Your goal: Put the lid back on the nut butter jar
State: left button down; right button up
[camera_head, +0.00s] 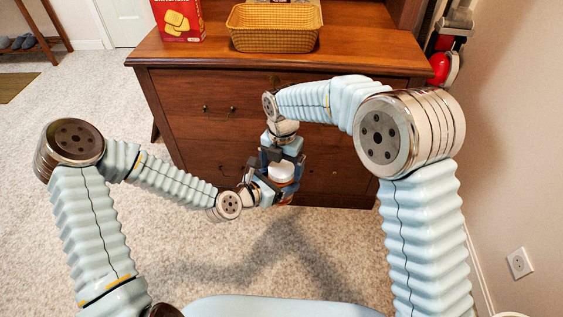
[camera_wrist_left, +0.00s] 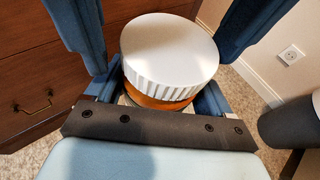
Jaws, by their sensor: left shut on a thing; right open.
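The nut butter jar (camera_head: 284,187) is held in front of the dresser, with an orange-brown body and a white lid (camera_head: 281,172) on top. In the left wrist view the ridged white lid (camera_wrist_left: 170,50) covers the top of the jar (camera_wrist_left: 155,98), with a brown band of the body showing below. I cannot tell whether the lid is fully seated. My left gripper (camera_head: 277,190) is shut on the jar from the left, with blue fingers on either side. My right gripper (camera_head: 284,160) is open, pointing down just above and around the lid; contact is unclear.
The wooden dresser (camera_head: 205,95) stands close behind both grippers. On its top are a yellow wicker basket (camera_head: 275,40) and a red cracker box (camera_head: 178,20). A red and grey appliance (camera_head: 445,60) stands at right. The carpet (camera_head: 200,255) in front is clear.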

jog(key=c, duration=1.1)
jog(key=m, duration=1.3)
jog(key=o, duration=1.2)
jog(key=shift+r, duration=0.1)
jog(key=shift+r, duration=2.15)
